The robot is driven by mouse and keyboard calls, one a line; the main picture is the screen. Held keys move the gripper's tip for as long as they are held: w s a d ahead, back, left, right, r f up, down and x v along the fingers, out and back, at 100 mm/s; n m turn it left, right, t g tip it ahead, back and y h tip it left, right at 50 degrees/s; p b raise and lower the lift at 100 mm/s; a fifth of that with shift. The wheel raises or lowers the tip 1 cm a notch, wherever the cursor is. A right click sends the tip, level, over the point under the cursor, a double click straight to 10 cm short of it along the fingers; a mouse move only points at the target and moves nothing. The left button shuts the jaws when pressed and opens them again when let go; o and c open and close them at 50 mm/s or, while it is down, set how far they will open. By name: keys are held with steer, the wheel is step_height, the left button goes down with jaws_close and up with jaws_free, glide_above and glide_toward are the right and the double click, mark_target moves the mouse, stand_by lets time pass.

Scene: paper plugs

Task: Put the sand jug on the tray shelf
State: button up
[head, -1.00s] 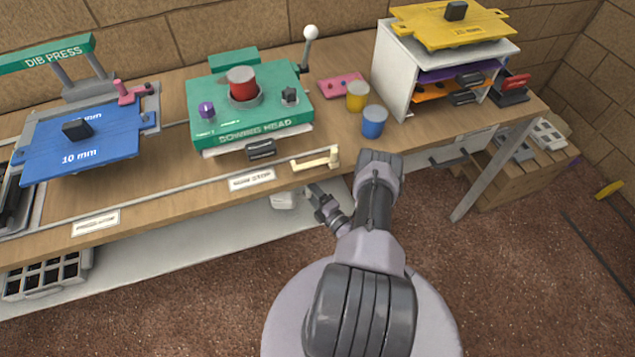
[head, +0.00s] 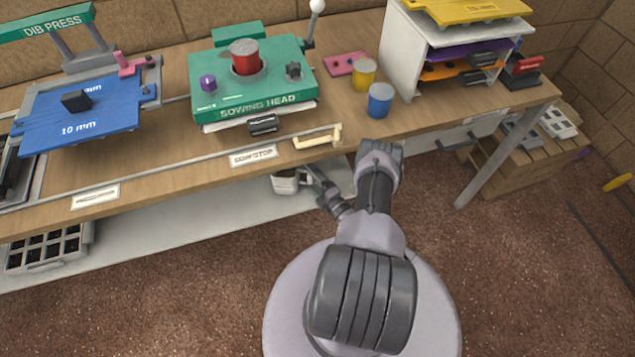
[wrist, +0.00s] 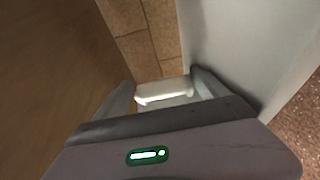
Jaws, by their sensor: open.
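My gripper (head: 316,178) is low at the bench front, just right of the jug, partly hidden by the bench edge. In the wrist view my gripper (wrist: 163,92) is open, and a whitish object (wrist: 165,95), probably the jug, shows between or beyond the fingers. I cannot tell whether they touch it. The lower shelf may be the tray shelf; no label shows.
The bench (head: 170,175) overhangs the lower shelf closely. A tray with dark cells (head: 48,248) sits at the shelf's left end; its middle is clear. A bench leg (head: 500,160) and wooden crate (head: 520,175) stand to the right. The brown floor in front is clear.

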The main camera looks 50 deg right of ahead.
steer(key=p+v, duration=0.3)
steer(key=v, duration=0.9)
